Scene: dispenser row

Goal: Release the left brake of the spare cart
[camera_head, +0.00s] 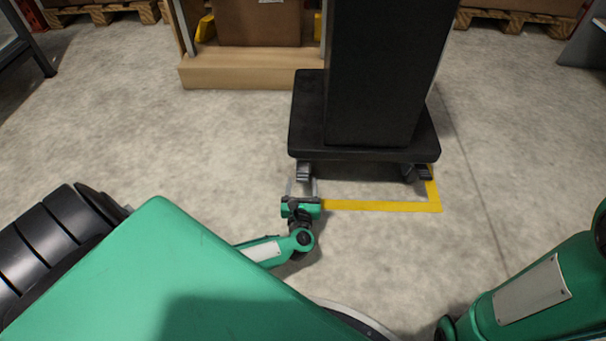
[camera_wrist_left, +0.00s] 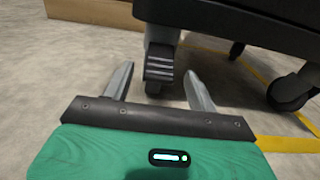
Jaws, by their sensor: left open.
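The spare cart (camera_head: 365,143) is black, with a tall black body standing on a low platform on casters. Its left brake (camera_head: 304,171) is a grey pedal at the platform's near left corner. In the left wrist view the ribbed pedal (camera_wrist_left: 160,64) shows ahead of its caster, between my finger lines. My left gripper (camera_head: 301,188) is open, low near the floor, just in front of this pedal. In the left wrist view its two fingers (camera_wrist_left: 160,76) stand apart on either side of the pedal; I cannot tell whether they touch it. My right gripper is out of view.
A second brake pedal (camera_head: 424,173) is at the cart's near right corner. Yellow floor tape (camera_head: 380,206) runs in front of and beside the cart. A wooden stand (camera_head: 240,73) holding a brown box is behind left. The concrete floor around is clear.

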